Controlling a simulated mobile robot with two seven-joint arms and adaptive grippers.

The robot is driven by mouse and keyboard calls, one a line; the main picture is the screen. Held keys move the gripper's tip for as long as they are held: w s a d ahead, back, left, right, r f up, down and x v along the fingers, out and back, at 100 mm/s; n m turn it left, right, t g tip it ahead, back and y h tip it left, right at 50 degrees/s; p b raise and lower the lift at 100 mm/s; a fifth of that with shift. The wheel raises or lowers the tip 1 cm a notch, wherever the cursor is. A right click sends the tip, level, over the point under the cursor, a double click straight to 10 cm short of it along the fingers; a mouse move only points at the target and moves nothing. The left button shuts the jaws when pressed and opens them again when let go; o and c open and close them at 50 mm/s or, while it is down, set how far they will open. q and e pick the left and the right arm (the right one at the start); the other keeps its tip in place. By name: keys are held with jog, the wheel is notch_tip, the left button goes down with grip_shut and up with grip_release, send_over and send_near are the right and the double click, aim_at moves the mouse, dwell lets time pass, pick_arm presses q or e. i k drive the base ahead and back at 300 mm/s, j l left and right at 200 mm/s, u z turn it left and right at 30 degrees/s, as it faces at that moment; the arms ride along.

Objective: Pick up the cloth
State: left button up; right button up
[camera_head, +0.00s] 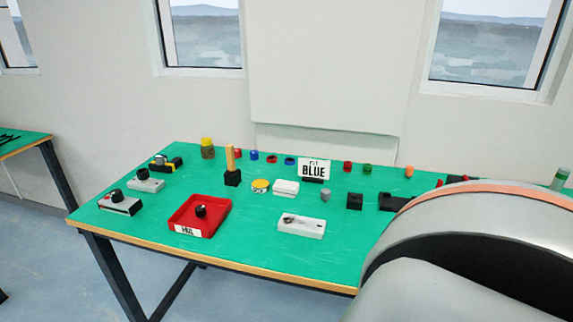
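I cannot make out a cloth with certainty. Neither of my grippers shows in the head view.
The front edge is mostly clear.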

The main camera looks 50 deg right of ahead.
aim_at(290, 189)
jog(key=z, duration=1.6)
